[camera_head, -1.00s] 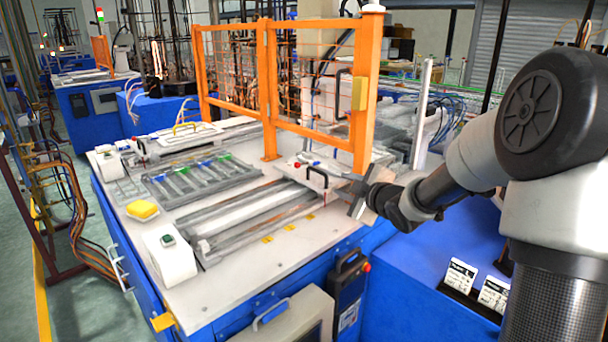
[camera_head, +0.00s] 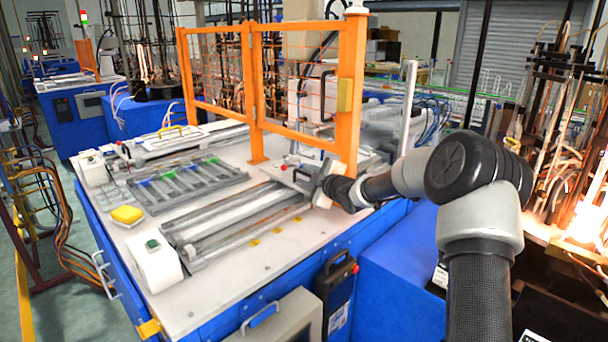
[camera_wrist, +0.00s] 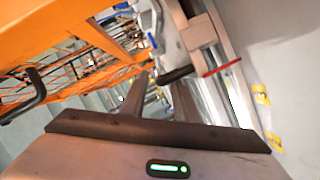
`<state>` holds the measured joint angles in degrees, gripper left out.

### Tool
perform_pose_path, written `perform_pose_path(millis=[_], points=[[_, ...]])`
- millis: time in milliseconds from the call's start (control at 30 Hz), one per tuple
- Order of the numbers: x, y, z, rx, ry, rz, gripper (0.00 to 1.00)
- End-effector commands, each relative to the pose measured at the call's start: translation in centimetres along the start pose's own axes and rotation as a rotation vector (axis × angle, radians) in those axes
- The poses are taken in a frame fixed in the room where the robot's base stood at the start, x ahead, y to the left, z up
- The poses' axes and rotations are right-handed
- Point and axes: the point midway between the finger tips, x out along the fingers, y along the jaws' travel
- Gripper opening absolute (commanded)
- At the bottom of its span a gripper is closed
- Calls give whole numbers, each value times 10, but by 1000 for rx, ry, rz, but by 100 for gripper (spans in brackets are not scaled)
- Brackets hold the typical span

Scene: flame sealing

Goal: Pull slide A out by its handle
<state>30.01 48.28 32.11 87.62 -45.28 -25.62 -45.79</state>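A dark arched handle (camera_head: 303,172) stands on a pale slide carriage (camera_head: 283,176) at the right end of the front rails, beside the orange fence. I take this as slide A's handle; no label is readable. In the wrist view the dark handle (camera_wrist: 177,75) lies just beyond my fingertips, by a red-edged plate (camera_wrist: 222,68). My gripper (camera_head: 321,186) is right beside the handle in the head view, its fingers mostly hidden there. In the wrist view my gripper (camera_wrist: 160,92) has two fingers apart with a gap between. I see nothing held.
The orange fence (camera_head: 262,85) rises close to my gripper on the left. Front rails (camera_head: 225,222) run left along the table (camera_head: 240,275). A rack (camera_head: 185,182), a yellow block (camera_head: 127,214) and a white button box (camera_head: 155,262) stand farther left.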

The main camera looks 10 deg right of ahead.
Motion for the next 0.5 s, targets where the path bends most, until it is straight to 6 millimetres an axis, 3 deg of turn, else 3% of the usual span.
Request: perform_pose_path(millis=[200,500], points=[[20,0,0,1,0,1,28],[22,0,0,0,-1,0,28]])
